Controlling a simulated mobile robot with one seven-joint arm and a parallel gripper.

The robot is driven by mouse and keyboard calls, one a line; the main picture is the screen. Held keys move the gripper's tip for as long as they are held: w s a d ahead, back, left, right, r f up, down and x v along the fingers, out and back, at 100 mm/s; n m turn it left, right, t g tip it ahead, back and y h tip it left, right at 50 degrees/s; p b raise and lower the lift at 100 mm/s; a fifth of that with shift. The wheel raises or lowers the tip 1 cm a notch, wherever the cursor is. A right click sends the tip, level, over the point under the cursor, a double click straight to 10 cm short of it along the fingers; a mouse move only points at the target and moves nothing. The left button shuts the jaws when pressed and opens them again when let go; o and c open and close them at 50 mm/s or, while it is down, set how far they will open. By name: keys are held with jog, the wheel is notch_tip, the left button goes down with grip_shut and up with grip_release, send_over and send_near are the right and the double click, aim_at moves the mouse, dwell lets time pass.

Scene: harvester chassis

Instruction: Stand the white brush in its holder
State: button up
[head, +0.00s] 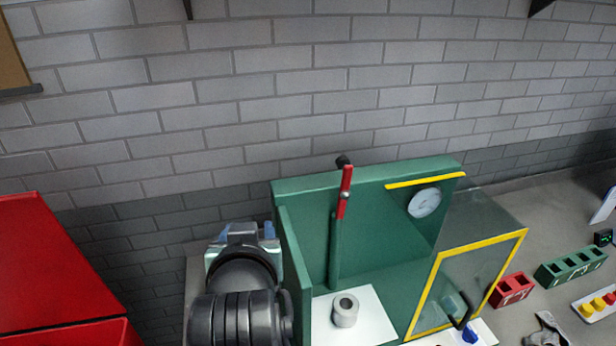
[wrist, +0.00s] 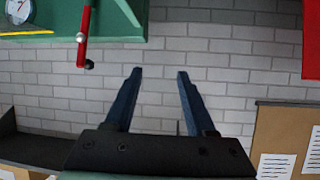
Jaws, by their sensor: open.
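I cannot make out the white brush or its holder for certain in either view. A short grey hollow cylinder (head: 345,310) stands upright on a white plate inside the green chassis; I cannot tell whether it is the holder. My gripper (wrist: 160,72) is open and empty, its two dark blue fingers spread in front of the brick wall. In the head view my arm's end is left of the green chassis, with its fingers mostly hidden.
The green chassis (head: 300,262) has a red lever (head: 345,190), a round gauge (head: 423,203) and a yellow-framed clear door (head: 430,272). Red (head: 511,289) and green (head: 570,266) slotted blocks stand at right. A red cabinet (head: 50,265) is at left. A board with papers (wrist: 285,130) hangs at right.

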jog(key=d+r+t, duration=0.2)
jog(key=r+t, duration=0.1)
jog(key=r, duration=0.6)
jog(key=d+r+t, duration=0.3)
jog(key=r+t, duration=0.1)
jog(key=r, duration=0.5)
jog(key=s+d+r+t+h, duration=0.1)
jog(key=s+d+r+t, duration=0.1)
jog(key=s+r, duration=0.4)
jog(key=s+d+r+m+t, duration=0.1)
jog(key=s+r+t, duration=0.4)
jog(key=r, duration=0.7)
jog(key=shift+s+d+r+t+h, duration=0.25)
jog(key=shift+s+d+h, duration=0.2)
jog(key=shift+s, duration=0.65)
jog(key=shift+f, duration=0.1)
notch_tip(320, 180, down, 14)
jog(key=b, duration=1.4)
jog(key=shift+d+f+m, duration=0.2)
jog(key=shift+m, duration=0.1)
